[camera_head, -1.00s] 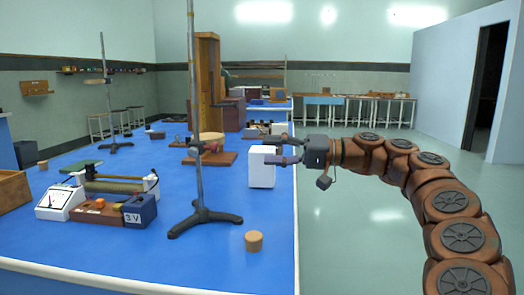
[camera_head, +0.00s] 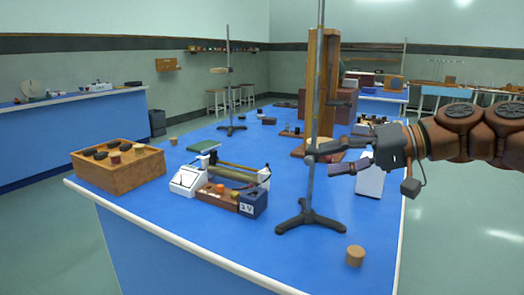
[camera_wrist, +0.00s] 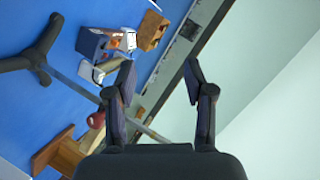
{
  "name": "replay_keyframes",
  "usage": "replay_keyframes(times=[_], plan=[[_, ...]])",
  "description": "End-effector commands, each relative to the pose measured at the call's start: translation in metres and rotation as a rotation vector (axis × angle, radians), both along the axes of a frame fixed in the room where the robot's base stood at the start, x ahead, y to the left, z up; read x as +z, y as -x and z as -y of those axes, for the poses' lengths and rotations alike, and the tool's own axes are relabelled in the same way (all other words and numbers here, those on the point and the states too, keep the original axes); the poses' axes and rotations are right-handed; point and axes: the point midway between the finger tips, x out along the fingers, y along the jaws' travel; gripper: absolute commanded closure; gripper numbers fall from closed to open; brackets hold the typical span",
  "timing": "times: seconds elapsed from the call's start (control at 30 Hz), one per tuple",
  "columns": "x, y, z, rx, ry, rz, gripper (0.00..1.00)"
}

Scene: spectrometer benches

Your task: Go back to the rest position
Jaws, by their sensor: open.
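My gripper (camera_head: 325,160) is open and empty in the head view, held above the blue bench (camera_head: 250,255) near its right side. It overlaps the pole of the retort stand (camera_head: 312,218) in the picture; I cannot tell whether they touch. In the wrist view my gripper (camera_wrist: 158,85) shows two spread fingers with nothing between them but wall and bench edge. A white box (camera_head: 370,182) stands on the bench behind my gripper, partly hidden by it.
A cork (camera_head: 355,256) sits near the front edge. A battery box (camera_head: 252,202), a white meter (camera_head: 187,180) and a wooden crate (camera_head: 118,167) stand to the left. A tall wooden frame (camera_head: 322,85) stands behind. Open floor (camera_head: 455,240) lies right of the bench.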

Motion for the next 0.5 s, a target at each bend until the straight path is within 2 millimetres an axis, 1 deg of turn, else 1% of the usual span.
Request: replay_keyframes(times=[0.03, 0.1, 0.23, 0.37, 0.43, 0.5], plan=[[0.015, 0.015, -0.019, 0.029, 0.056, -0.023, 0.47], [0.015, 0.033, -0.038, 0.053, 0.131, -0.053, 0.47], [0.009, 0.066, -0.065, 0.085, 0.274, -0.116, 0.47], [-0.002, 0.1, -0.078, 0.098, 0.423, -0.178, 0.47], [-0.011, 0.118, -0.08, 0.101, 0.505, -0.217, 0.47], [-0.017, 0.136, -0.077, 0.094, 0.586, -0.253, 0.47]])
